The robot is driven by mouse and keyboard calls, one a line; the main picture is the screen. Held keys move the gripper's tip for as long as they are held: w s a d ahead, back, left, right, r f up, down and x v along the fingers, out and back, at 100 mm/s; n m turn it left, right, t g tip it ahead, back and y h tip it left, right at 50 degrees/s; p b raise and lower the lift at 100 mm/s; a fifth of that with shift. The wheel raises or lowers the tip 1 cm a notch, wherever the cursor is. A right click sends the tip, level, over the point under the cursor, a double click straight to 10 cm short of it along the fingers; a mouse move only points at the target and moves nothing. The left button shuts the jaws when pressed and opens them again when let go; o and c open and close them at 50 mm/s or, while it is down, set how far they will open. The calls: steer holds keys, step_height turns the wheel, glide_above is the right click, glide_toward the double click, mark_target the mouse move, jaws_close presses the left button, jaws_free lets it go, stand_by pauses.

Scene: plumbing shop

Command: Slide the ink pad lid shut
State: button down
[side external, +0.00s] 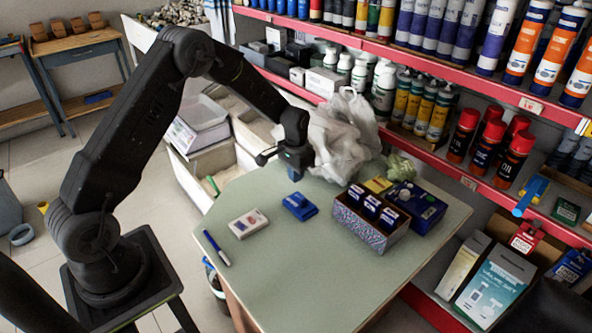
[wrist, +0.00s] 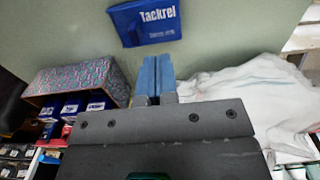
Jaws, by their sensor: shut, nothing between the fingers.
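A small blue case marked "Tackrel" (side external: 300,206), which looks like the ink pad, lies on the green table.
A patterned box (side external: 372,222) of small blue packs stands right of the case, with a blue box (side external: 418,206) beyond. A white plastic bag (side external: 343,135) is behind my gripper. A white pack (side external: 248,223) and blue pen (side external: 217,248) lie left. The table front is clear.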

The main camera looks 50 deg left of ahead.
mark_target(297, 201)
steer(key=shift+f, duration=3.85)
steer(key=shift+d, duration=0.15)
steer(key=shift+d, duration=0.8)
steer(key=shift+a, duration=0.25)
steer(key=shift+r, duration=3.55)
